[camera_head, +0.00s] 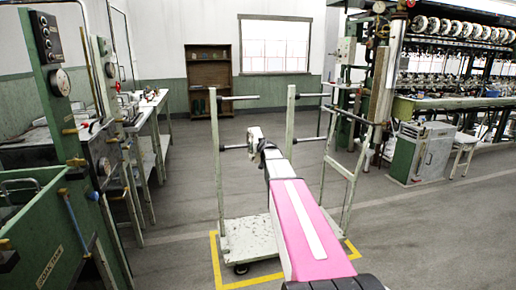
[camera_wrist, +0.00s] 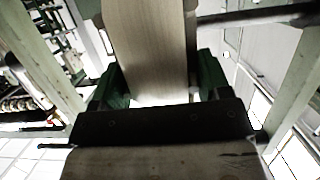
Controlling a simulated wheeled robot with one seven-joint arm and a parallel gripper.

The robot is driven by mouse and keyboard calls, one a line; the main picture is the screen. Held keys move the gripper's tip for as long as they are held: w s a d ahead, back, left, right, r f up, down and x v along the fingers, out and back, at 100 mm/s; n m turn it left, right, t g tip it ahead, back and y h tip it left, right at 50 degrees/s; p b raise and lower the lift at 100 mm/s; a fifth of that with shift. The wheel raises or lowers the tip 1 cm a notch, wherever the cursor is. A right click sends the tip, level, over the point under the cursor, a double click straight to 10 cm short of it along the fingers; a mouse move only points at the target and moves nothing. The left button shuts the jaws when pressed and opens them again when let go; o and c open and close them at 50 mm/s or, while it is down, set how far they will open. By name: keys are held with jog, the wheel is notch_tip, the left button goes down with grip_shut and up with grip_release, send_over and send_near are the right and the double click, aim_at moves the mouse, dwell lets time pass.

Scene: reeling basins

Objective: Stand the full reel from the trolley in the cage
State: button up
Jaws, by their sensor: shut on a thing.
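My gripper (camera_wrist: 158,78) shows in the wrist view with a green finger on each side. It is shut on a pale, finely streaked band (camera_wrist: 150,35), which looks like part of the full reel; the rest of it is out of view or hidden. In the head view my pink and white arm reaches over the trolley (camera_head: 245,240), a pale platform with upright posts and side pegs. My gripper end lies near the posts, small and partly hidden by my arm, so the reel's full shape cannot be told. I cannot make out the cage for certain.
Yellow floor lines (camera_head: 217,262) mark the trolley's spot. A green basin bench (camera_head: 45,225) stands close on the left, with worktables behind it. A brown shelf (camera_head: 208,65) is at the back wall. A reeling machine (camera_head: 450,105) fills the right. The grey floor between is clear.

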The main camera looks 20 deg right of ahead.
jog(key=d, duration=0.8)
dwell(0.7)
jog(key=shift+d, duration=0.1)
jog(key=v, duration=2)
dwell(0.3)
jog(key=shift+r, duration=0.1)
